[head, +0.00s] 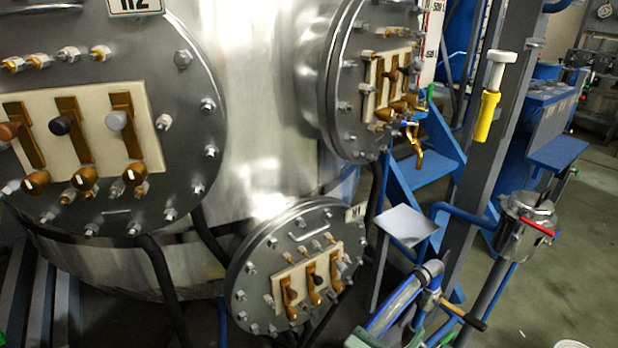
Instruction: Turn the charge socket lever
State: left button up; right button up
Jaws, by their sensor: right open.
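A fitting (429,299) with a dark round end stands low right of centre, beside a silver and blue hose-like tube (394,306). My left gripper is not in view.
A big steel vessel (262,110) with bolted flanges carrying brass terminals fills the left and centre. A grey post (487,150) bears a white-and-yellow part (488,115). A metal pot (524,228) with a red bar stands at right. Green floor (575,285) is open at lower right.

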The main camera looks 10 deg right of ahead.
aim_at(467, 318)
jog(key=k+l, duration=0.3)
jog(key=k, duration=0.15)
jog(key=k+l, duration=0.25)
jog(key=k, duration=0.2)
